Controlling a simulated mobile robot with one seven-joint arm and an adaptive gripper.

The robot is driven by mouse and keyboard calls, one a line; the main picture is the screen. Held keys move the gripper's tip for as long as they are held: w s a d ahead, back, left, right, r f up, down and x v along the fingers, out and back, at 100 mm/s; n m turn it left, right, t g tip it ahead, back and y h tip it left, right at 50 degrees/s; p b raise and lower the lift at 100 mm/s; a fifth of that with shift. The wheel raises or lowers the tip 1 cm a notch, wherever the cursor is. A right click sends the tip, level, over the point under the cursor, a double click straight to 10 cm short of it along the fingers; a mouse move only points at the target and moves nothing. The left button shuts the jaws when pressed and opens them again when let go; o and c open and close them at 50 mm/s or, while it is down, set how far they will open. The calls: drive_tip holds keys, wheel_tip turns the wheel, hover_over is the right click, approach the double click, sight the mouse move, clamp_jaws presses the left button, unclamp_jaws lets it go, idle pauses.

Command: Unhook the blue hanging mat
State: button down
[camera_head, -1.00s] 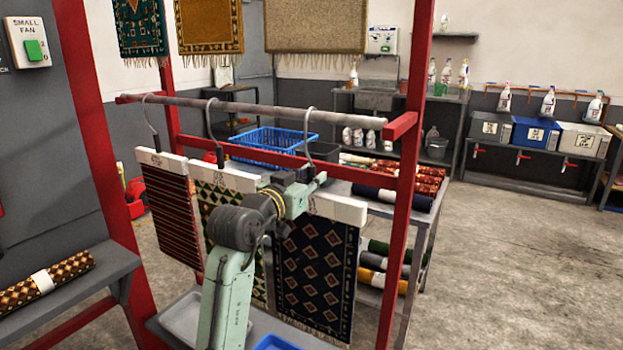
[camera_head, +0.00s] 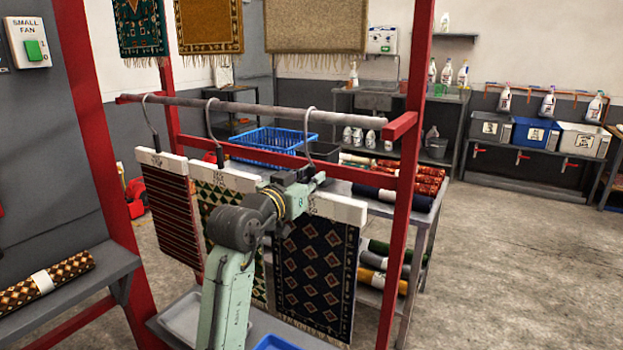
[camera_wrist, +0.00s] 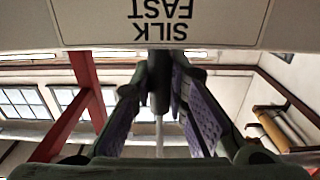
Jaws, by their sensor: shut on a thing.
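The dark blue mat (camera_head: 315,275) with diamond motifs hangs from a white clamp bar (camera_head: 342,209) with a metal hook (camera_head: 311,132) that passes up over the grey rail (camera_head: 250,108). My gripper (camera_head: 309,177) is at the base of this hook, just above the clamp bar. In the wrist view my gripper (camera_wrist: 160,90) has its purple-padded fingers closed around the dark hook stem (camera_wrist: 159,75). The bar (camera_wrist: 215,22) fills the top there, reading "SILK FAST" upside down. My arm covers the left part of the bar and mat in the head view.
A red striped mat (camera_head: 172,212) and a green patterned mat (camera_head: 220,205) hang close on the left. Red posts (camera_head: 408,180) frame the rail. Behind stand a blue basket (camera_head: 272,140) and a table with rolled rugs (camera_head: 400,183). The floor at right is clear.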

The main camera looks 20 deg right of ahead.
sight(311, 161)
drive_tip(key=shift+r, duration=0.15)
drive_tip(key=shift+r+p, duration=1.65)
drive_tip(key=shift+r, duration=0.5)
drive_tip(key=b+v, duration=0.1)
drive_tip(key=v, duration=1.4)
drive_tip(key=shift+b, duration=0.4)
drive_tip(key=shift+f, duration=0.1)
